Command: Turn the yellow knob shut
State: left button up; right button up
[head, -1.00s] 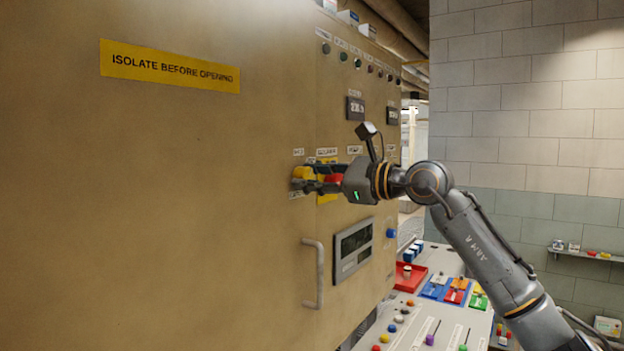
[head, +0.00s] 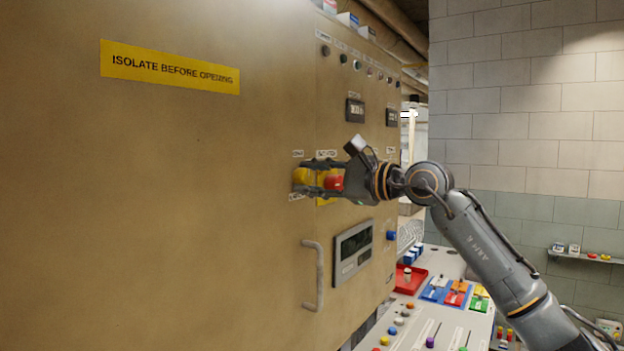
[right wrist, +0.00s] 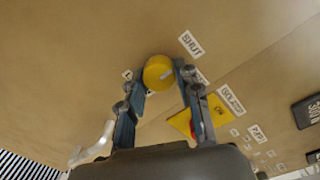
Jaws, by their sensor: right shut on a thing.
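The yellow knob (head: 300,176) sits on the tan cabinet face in the head view, partly covered by my fingers. My right gripper (head: 308,177) is shut on the knob, with one finger on each side; the fingers also show in the right wrist view (right wrist: 161,82). My left gripper is not in view.
A grey door handle (head: 316,274) and a display (head: 353,249) are below. A control desk (head: 415,325) with coloured controls stands at the lower right.

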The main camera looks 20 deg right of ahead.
jog(key=o, duration=1.1)
jog(key=shift+o, duration=0.2)
jog(key=shift+s, duration=0.1)
jog(key=v, duration=1.2)
jog(key=shift+a+f, duration=0.1)
jog(key=shift+f, duration=0.05)
